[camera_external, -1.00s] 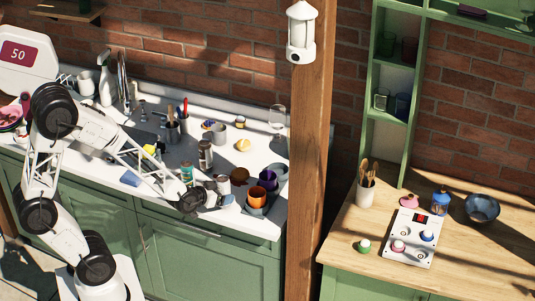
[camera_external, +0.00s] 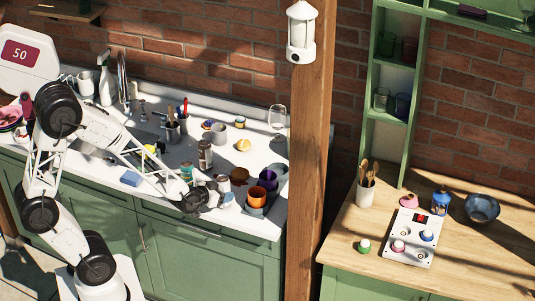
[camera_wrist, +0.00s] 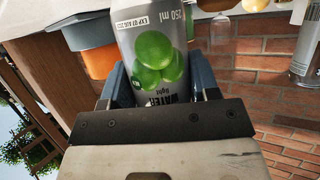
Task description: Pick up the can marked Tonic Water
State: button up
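A silver-grey can with green fruit pictures (camera_wrist: 155,50) stands large in the wrist view. Its label reads "WATER light" and "250 ml"; the word above is hidden. My gripper (camera_wrist: 162,85) has a blue-grey finger at each side of this can. The fingers lie very close to its sides, but I cannot tell whether they press on it. In the external view my gripper (camera_external: 212,198) is low over the counter near its front edge, among cans and cups. The can is small and partly hidden there.
An orange cup (camera_external: 257,196) and a purple cup (camera_external: 268,180) stand right of my gripper. A dark-topped can (camera_external: 205,155) stands behind it and a teal can (camera_external: 187,171) to its left. A blue sponge (camera_external: 131,178) lies farther left. A wooden post (camera_external: 308,150) rises at the right.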

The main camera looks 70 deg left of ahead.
aim_at(223, 185)
jog(key=c, duration=0.5)
jog(key=shift+r, duration=0.15)
jog(key=shift+r, duration=0.55)
notch_tip(223, 185, up, 2)
jog(key=shift+r, duration=0.1)
jog(key=s+d, duration=0.1)
jog(key=s, duration=0.4)
jog(key=s+d+r, duration=0.1)
jog(key=s, duration=0.4)
jog(key=s+d, duration=0.1)
jog(key=s, duration=0.4)
jog(key=shift+s+d+r, duration=0.15)
jog(key=shift+s+r, duration=0.05)
jog(key=shift+s, duration=0.1)
